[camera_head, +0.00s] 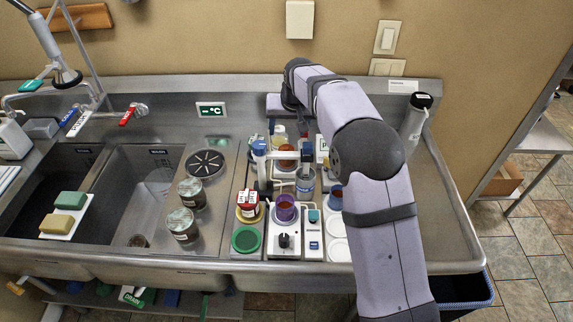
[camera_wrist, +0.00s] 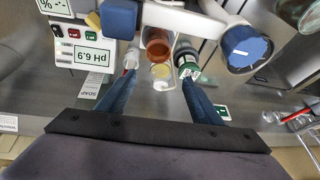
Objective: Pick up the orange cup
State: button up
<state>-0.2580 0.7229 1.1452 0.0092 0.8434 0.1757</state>
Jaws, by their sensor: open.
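The orange cup (camera_head: 287,149) stands in the crowded middle of the steel counter, with a pale yellow container just behind it in the head view. In the wrist view the orange cup (camera_wrist: 157,40) shows upper centre, beyond the pale yellow container (camera_wrist: 160,76). My gripper (camera_wrist: 160,75) is open, its two blue fingers reaching up either side of the pale yellow container's place in the picture. The orange cup lies farther off, past the fingertips. Nothing is seen held. In the head view my arm hides part of the counter, and the fingers are hard to make out.
A green-marked jar (camera_wrist: 188,66) shows by one fingertip, a white bottle (camera_wrist: 131,60) by the other. A pH meter (camera_wrist: 90,55) and a blue-topped container (camera_wrist: 245,47) flank them. Sink basins lie left.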

jog(key=shift+n+g+h, duration=0.4)
jog(key=shift+g+h, duration=0.1)
jog(key=shift+g, duration=0.2)
jog(key=f, duration=0.2)
jog(key=f+b, duration=0.1)
jog(key=f, duration=0.1)
jog(key=shift+s+a+f, duration=0.1)
jog(key=shift+s+a, duration=0.05)
jog(key=shift+a, duration=0.1)
jog(key=shift+d+p+x, duration=0.1)
jog(key=shift+p+x, duration=0.95)
jog(key=shift+x, duration=0.75)
jog(key=shift+d+p+x, duration=0.15)
jog(key=shift+p+x, duration=0.85)
jog(key=shift+x, duration=0.85)
jog(key=c, duration=1.2)
